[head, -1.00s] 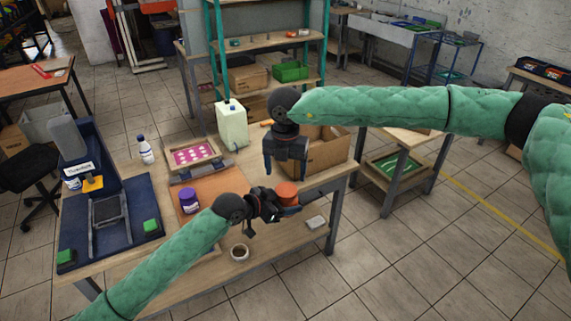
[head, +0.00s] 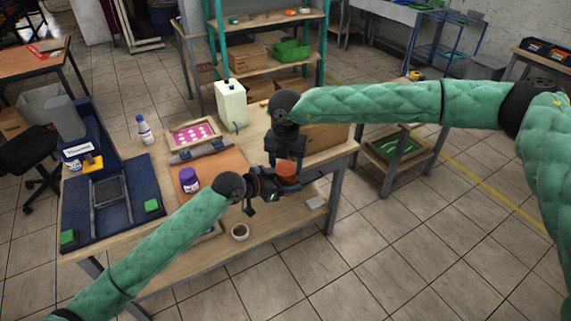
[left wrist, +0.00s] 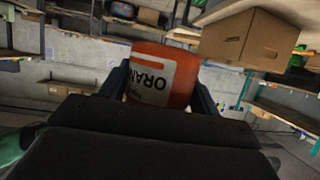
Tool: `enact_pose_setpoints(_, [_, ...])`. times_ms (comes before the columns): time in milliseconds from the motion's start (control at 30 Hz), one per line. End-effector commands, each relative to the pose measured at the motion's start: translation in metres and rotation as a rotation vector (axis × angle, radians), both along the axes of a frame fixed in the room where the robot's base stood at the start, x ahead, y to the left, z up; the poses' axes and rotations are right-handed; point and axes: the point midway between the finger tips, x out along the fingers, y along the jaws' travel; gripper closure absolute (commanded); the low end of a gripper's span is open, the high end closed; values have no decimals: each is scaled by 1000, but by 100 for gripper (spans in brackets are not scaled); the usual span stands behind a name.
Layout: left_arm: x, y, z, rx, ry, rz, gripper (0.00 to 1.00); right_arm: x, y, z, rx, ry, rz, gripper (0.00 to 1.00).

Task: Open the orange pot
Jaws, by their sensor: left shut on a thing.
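The orange pot (head: 287,172) is held up off the table by my left gripper (head: 270,184), near the table's front right.
On the wooden table are a purple pot (head: 189,180), a white bottle (head: 145,131), a pink-and-white framed screen (head: 193,133), a white canister (head: 231,104) and a blue printing machine (head: 85,215). A cardboard box (head: 328,138) stands behind my right gripper. A tape roll (head: 240,232) lies below.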

Motion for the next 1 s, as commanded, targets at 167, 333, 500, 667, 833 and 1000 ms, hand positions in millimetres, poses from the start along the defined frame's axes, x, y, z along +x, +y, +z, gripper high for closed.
enact_pose_setpoints(167, [-2, -3, 1, -3, 0, -4, 100, -1, 2, 1, 4, -1, 3, 69])
enact_pose_setpoints(333, [-2, -4, 1, -4, 0, -6, 100, -1, 3, 1, 5, -1, 36, 69])
enact_pose_setpoints(500, [-2, -4, 1, -4, 0, -6, 100, -1, 5, 2, 8, -3, 192, 69])
enact_pose_setpoints(667, [-3, -5, 1, -4, 0, -7, 100, -1, 6, 2, 9, -4, 290, 69])
enact_pose_setpoints(833, [-3, -5, 1, -5, 1, -8, 100, -1, 6, 2, 9, -4, 301, 69])
enact_pose_setpoints(1000, [-3, -6, 1, -6, 0, -9, 100, -2, 6, 3, 10, -3, 300, 34])
